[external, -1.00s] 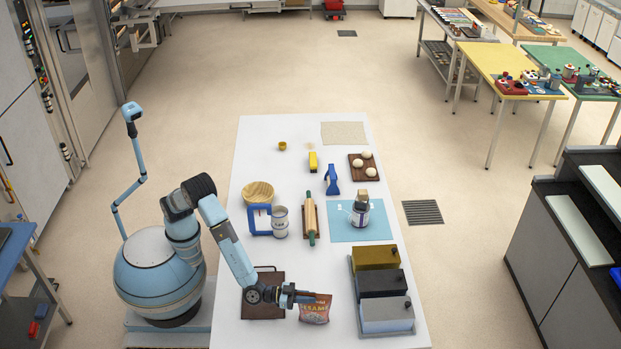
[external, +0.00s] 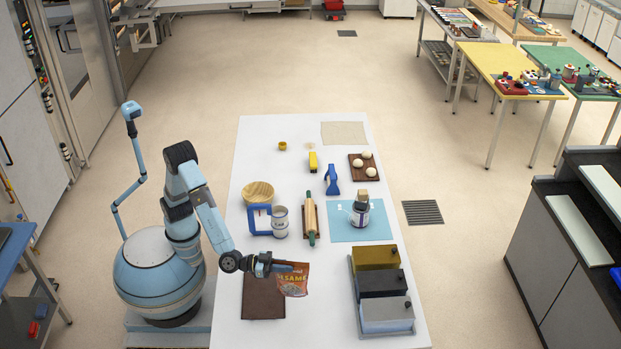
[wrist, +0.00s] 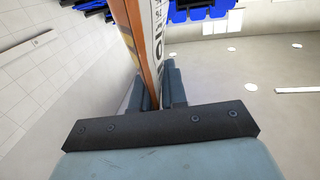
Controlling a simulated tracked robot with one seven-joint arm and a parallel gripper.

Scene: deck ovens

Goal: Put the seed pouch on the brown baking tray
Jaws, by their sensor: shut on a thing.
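The seed pouch (external: 293,281) is red-orange with "SESAME" lettering. It hangs from my gripper (external: 284,267), which is shut on it. In the wrist view the pouch (wrist: 147,45) stands edge-on between my fingers (wrist: 158,95). The brown baking tray (external: 262,300) lies flat on the white table near its front left. In the external view the pouch overlaps the tray's upper right part and looks raised above the table. The exact height is hard to tell. My forearm and gripper hide the tray's back edge.
Lidded boxes in gold, black and grey (external: 386,318) stand to the right. Behind are a rolling pin (external: 310,218), a blue clamp-like frame (external: 257,222) with a metal cup (external: 280,222), a wooden bowl (external: 258,191) and a jar (external: 361,212) on a blue mat. The table's front middle is clear.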

